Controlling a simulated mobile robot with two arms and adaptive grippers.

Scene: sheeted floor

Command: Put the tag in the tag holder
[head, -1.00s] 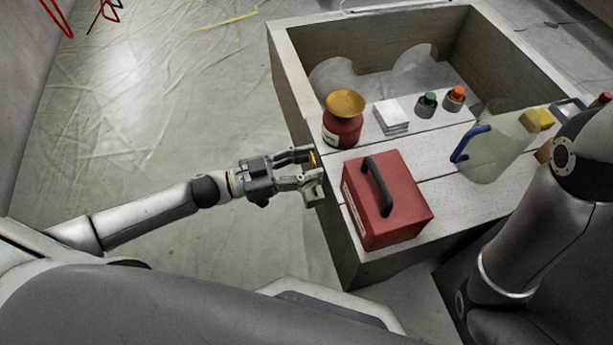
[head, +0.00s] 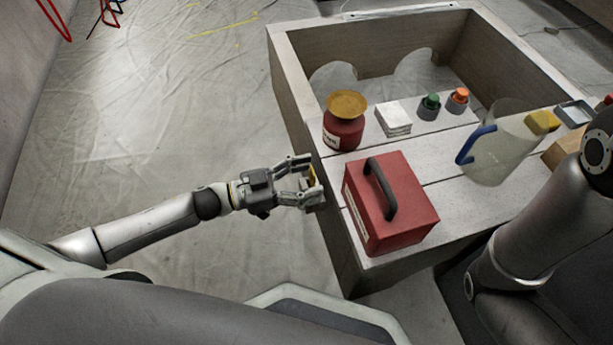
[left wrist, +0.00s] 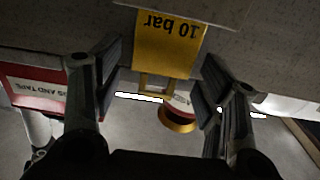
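The yellow tag marked "10 bar" (left wrist: 172,45) shows in the left wrist view, lettering upside down, with a loop at its lower end. A little of it shows yellow in the head view (head: 311,178). Its upper end meets a pale strip (left wrist: 190,8), which looks like the tag holder at the bench's side; how it sits there is not clear. My left gripper (head: 312,180) is open beside the bench's left edge. In the left wrist view its fingers (left wrist: 160,95) stand on either side of the tag, with gaps. My right gripper is out of view.
On the bench (head: 450,205) stand a red case (head: 400,215) close to my left gripper, a red pot with a yellow top (head: 345,130), white packets (head: 394,118), two capped items and a jug with a blue handle (head: 500,150).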

